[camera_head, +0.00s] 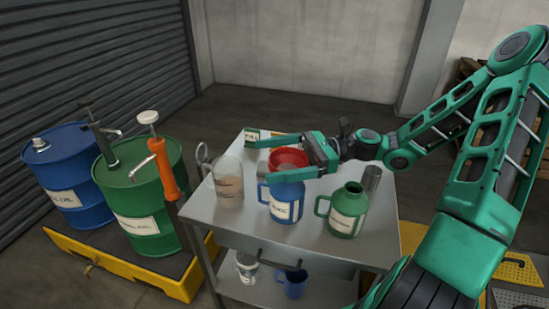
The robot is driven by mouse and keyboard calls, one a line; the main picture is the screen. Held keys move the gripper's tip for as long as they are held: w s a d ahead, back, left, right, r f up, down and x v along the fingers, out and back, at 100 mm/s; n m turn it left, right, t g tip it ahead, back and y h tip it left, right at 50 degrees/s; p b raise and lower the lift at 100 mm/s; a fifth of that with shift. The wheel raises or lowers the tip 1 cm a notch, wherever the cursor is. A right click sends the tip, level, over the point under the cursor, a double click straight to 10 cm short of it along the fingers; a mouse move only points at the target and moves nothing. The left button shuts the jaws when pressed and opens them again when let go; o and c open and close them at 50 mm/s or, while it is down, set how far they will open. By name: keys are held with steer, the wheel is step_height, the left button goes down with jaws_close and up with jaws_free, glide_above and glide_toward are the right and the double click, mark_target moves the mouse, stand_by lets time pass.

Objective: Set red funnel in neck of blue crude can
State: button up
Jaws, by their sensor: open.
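The red funnel (289,158) shows as a red bowl, wide side up, just above and behind the top of the blue can (284,212) on the metal cart. The can has a handle on its left and a white label. My gripper (262,160) reaches in from the right. Its two green fingers are open, one on the far side of the funnel and one on the near side. The near finger crosses in front of the funnel's lower part and the can's top. The can's neck and the funnel's spout are hidden, so I cannot tell whether the spout is in the neck.
A green can (348,212) stands close right of the blue can, with a grey cylinder (371,178) behind it. A clear jug (228,182) stands left. Drums with pumps (140,190) are left of the cart (235,222). Its lower shelf holds mugs (292,284).

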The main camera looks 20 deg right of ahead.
steer(key=d, duration=1)
steer(key=shift+s+d, duration=0.4)
steer(key=shift+s, duration=0.05)
